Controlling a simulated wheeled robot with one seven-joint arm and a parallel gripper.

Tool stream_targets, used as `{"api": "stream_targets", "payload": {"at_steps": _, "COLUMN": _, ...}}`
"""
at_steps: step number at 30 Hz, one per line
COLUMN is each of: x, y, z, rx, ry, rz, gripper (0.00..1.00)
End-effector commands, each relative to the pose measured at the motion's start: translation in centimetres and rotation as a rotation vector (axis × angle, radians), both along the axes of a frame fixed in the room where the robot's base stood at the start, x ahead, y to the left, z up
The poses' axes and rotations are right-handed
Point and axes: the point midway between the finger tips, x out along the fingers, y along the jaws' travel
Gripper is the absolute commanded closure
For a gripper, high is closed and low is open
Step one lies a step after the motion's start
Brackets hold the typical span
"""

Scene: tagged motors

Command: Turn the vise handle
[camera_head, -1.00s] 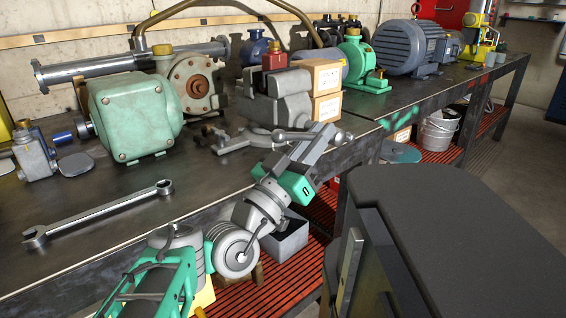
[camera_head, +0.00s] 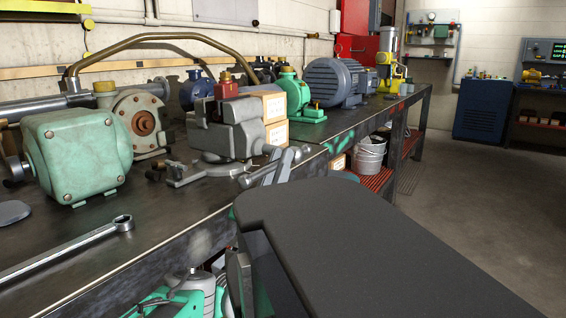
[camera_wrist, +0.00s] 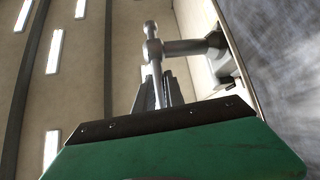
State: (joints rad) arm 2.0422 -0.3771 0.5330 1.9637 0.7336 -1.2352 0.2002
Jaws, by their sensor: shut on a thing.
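The grey vise (camera_head: 222,135) stands on the dark workbench (camera_head: 145,208), with a red block on its top. In the wrist view the vise handle (camera_wrist: 150,30) is a metal bar with a rounded knob, standing upright in the picture. The vise screw (camera_wrist: 188,46) runs from it to the right. My gripper (camera_wrist: 153,93) is shut on the lower part of the handle, its fingers on both sides of the bar. In the head view my gripper (camera_head: 279,164) is at the bench's front edge, in front of the vise. The handle is hard to make out there.
A green motor housing (camera_head: 78,148) and a flanged pump (camera_head: 141,122) stand left of the vise. A wrench (camera_head: 70,250) lies near the front edge. Cardboard boxes (camera_head: 275,106) are stacked close behind the vise. The floor (camera_head: 470,200) at the right is clear.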

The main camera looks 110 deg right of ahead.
Motion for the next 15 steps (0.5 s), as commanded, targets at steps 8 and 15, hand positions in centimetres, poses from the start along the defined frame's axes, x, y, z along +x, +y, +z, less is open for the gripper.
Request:
{"api": "stream_targets", "payload": {"at_steps": 8, "x": 0.20, "y": -0.31, "z": -0.08, "rx": -0.001, "ry": -0.003, "rz": 0.010, "gripper": 0.69}}
{"api": "stream_targets", "payload": {"at_steps": 15, "x": 0.16, "y": 0.34, "z": 0.20, "rx": -0.005, "ry": 0.000, "rz": 0.002, "gripper": 0.65}}
